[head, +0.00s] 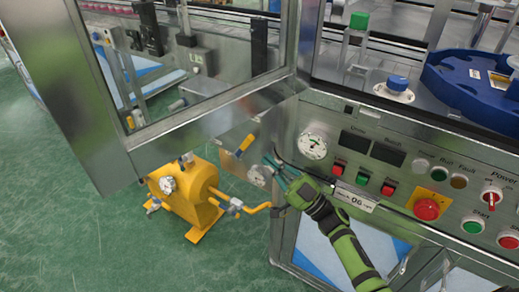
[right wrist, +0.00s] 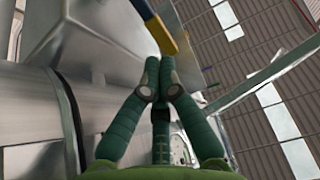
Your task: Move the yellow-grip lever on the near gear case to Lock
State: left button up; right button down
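In the head view, the lever's yellow grip (head: 246,142) slants across the front of the grey near gear case (head: 232,163), below the open glazed door. My right gripper (head: 268,162) is just right of and below the grip, with a small gap in this view. In the right wrist view, the yellow grip with its blue part (right wrist: 160,30) lies just beyond the fingertips (right wrist: 160,70). The fingers converge with their tips close together; they hold nothing that I can see. Any contact and the Lock marking cannot be made out. My left gripper is out of view.
A yellow pump-like unit (head: 196,194) stands on the green floor below the gear case. The metal door frame (head: 215,122) hangs above the lever. A control panel (head: 400,150) with buttons and a red emergency stop (head: 427,209) is to the right.

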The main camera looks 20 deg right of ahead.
aim_at(245, 146)
jog(key=shift+x, duration=2.05)
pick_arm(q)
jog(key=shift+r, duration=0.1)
pick_arm(e)
jog(key=shift+r+p, duration=0.2)
jog(key=shift+p, duration=0.5)
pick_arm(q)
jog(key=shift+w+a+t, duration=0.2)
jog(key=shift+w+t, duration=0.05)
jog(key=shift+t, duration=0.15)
pick_arm(e)
jog(key=shift+w+g, duration=0.1)
jog(key=shift+g, duration=0.2)
